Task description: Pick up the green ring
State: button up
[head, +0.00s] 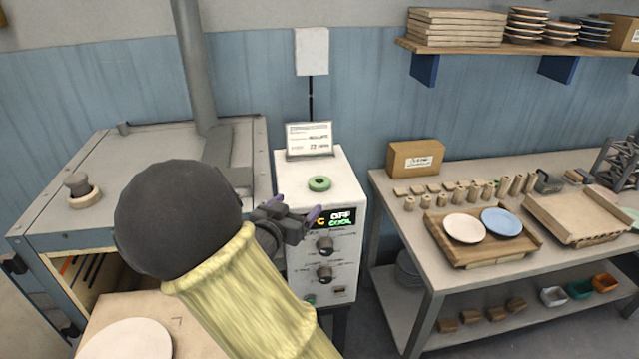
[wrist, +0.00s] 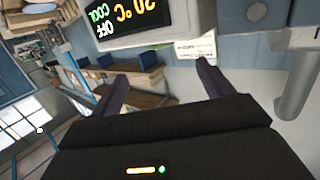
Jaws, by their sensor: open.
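The green ring (head: 319,184) lies flat on top of the white control box (head: 345,178), near its front edge, in the head view. My gripper (head: 297,207) is in front of the box, just below and to the left of the ring, with its purple fingers apart and nothing between them. In the wrist view my gripper (wrist: 160,90) shows its two fingers spread wide. The box's display (wrist: 125,20) shows at the top of that view, upside down.
A sign (head: 309,139) stands on the box behind the ring. A grey kiln-like dryer (head: 140,150) with a pipe stands at left. A table (head: 385,190) at right holds a wooden tray (head: 500,252) with two plates, a carton (head: 415,158) and small clay pieces.

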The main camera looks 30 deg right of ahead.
aim_at(317, 184)
jog(key=p+x, duration=0.1)
jog(key=x, duration=0.6)
jog(key=shift+w+d, duration=0.2)
jog(key=shift+w+d, duration=0.2)
jog(key=shift+d, duration=0.05)
jog(key=p+x, duration=0.2)
jog(key=x, duration=0.1)
jog(key=shift+w+d+r, duration=0.15)
jog(key=shift+w+d, duration=0.1)
jog(key=shift+w+d+f, duration=0.2)
jog(key=shift+w+d, duration=0.1)
